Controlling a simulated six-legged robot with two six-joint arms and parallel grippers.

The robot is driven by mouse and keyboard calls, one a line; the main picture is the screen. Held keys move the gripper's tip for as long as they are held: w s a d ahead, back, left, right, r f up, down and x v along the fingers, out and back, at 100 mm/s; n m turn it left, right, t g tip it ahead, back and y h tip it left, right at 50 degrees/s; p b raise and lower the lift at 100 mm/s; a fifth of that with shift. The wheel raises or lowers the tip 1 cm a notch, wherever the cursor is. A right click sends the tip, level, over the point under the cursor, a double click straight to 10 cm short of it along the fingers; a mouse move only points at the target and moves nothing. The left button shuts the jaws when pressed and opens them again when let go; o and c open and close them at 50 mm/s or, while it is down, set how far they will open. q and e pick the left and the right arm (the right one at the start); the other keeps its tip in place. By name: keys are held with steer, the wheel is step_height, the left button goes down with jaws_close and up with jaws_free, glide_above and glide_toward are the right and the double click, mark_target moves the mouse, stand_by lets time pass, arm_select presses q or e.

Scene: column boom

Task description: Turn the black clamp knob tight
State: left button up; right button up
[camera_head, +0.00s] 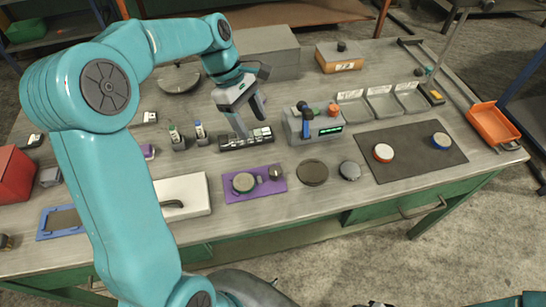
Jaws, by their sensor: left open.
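My left gripper (252,125) is open and empty, its fingers pointing down just above a dark strip with several blocks (246,139). A small black knob (275,173) stands at the right end of a purple plate (265,190), beside a round grey-green disc (243,183). It looks like the clamp knob, but I cannot tell how tight it is. The left gripper is behind this knob and slightly to its left, clear of it. The right gripper does not show.
A dark mat (411,150) with two round pucks lies at right. A white board (184,192) lies left of the purple plate.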

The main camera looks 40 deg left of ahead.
arm_select(q)
glide_toward(275, 170)
steer(key=x, duration=0.9)
steer(key=shift+w+f+p, duration=0.1)
steer(key=shift+p, duration=0.25)
steer(key=shift+s+d, duration=0.1)
steer(key=shift+s, duration=0.2)
steer(key=shift+w, duration=0.15)
steer(key=c, duration=1)
